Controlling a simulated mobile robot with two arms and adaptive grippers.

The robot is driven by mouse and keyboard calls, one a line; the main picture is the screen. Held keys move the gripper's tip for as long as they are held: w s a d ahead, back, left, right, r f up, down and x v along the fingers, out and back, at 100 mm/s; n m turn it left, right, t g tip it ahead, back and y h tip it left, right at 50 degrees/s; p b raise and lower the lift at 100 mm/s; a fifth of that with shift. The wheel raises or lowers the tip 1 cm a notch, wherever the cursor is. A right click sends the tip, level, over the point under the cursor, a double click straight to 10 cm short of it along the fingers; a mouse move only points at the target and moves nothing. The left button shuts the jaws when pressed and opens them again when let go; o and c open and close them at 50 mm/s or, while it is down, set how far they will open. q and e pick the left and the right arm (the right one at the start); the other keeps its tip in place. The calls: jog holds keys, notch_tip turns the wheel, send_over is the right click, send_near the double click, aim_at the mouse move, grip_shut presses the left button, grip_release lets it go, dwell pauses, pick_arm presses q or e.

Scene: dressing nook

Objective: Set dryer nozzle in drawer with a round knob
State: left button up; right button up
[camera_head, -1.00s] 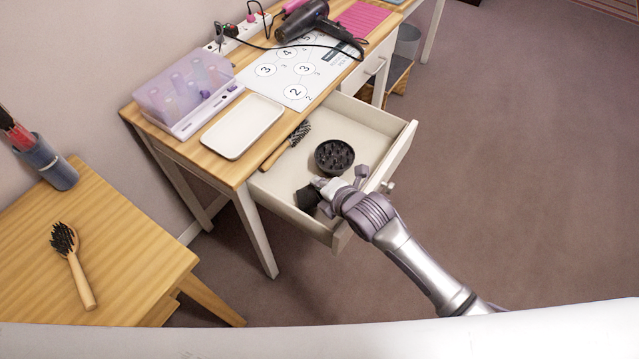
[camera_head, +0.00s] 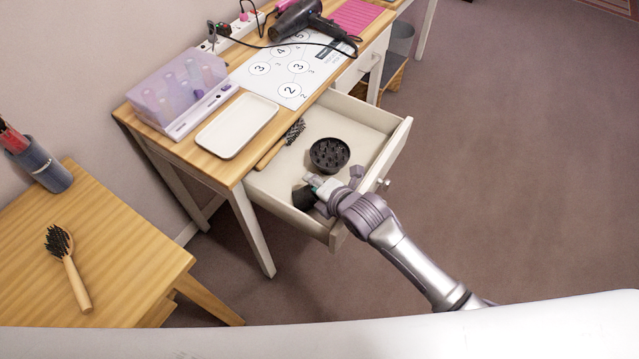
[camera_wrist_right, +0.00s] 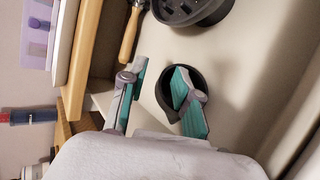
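The black dryer nozzle (camera_head: 303,198) is in the open drawer (camera_head: 372,112), at its near left corner. In the right wrist view the nozzle (camera_wrist_right: 160,92) shows as a dark ring on the pale drawer floor. My right gripper (camera_head: 322,189) reaches down into the drawer at the nozzle. Its teal-padded fingers (camera_wrist_right: 158,98) are apart: one overlaps the nozzle's opening, the other stands outside with a gap to its wall. Contact is unclear. The round knob (camera_head: 386,184) is on the drawer front, just right of my gripper. My left gripper is out of view.
A round black spiked piece (camera_head: 330,154) and a wooden-handled brush (camera_head: 281,145) lie in the drawer. A white tray (camera_head: 237,124), purple case (camera_head: 180,93) and hair dryer (camera_head: 300,20) are on the desk above. Another drawer (camera_head: 362,66) is shut.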

jog(key=p+v, duration=0.1)
jog(key=v, duration=1.1)
jog(key=shift+r, duration=0.15)
